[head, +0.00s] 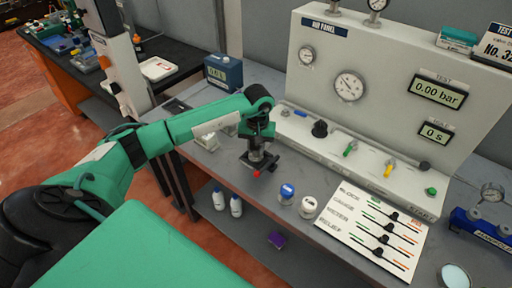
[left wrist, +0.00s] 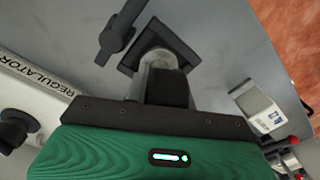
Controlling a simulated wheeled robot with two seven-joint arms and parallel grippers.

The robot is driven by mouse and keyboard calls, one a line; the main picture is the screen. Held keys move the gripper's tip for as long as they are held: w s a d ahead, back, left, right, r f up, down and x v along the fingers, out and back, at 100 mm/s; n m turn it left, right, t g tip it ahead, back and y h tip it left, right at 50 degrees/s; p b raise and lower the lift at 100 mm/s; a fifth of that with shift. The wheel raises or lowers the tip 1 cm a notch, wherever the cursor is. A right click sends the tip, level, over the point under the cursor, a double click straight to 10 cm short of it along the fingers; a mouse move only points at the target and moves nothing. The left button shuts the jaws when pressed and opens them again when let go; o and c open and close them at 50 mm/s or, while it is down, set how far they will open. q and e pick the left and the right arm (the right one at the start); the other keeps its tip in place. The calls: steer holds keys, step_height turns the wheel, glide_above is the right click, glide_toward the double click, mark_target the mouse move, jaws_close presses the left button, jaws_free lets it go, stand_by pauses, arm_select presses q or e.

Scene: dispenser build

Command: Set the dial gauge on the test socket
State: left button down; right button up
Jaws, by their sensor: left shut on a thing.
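My left gripper (head: 260,158) is over the front left part of the grey bench, shut on a small dark fitting with a red end (head: 257,173). In the left wrist view the dark fitting (left wrist: 117,38) shows a square plate and a side lever; I cannot tell exactly what it is. I cannot pick out the test socket for certain. My right gripper is not in view.
A blue-lidded jar (head: 287,193) and a white jar (head: 308,206) stand right of the gripper. A white slider board (head: 372,230) lies farther right. A blue box (head: 223,72) stands behind. The regulator knob (head: 320,129) protrudes from the panel base.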

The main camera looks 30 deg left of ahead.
arm_select(q)
steer(key=shift+f, duration=0.2)
steer(key=c, duration=1.5)
jaws_free()
steer(key=shift+c, duration=0.2)
steer(key=shift+o, duration=0.4)
steer(key=shift+r+p, duration=0.55)
steer(key=shift+r, duration=1.2)
steer(key=shift+r+p, duration=0.65)
steer(key=shift+r, duration=0.95)
steer(key=shift+w+d+r+p, duration=0.15)
steer(key=shift+r+p, duration=0.6)
steer(key=shift+r, duration=1.4)
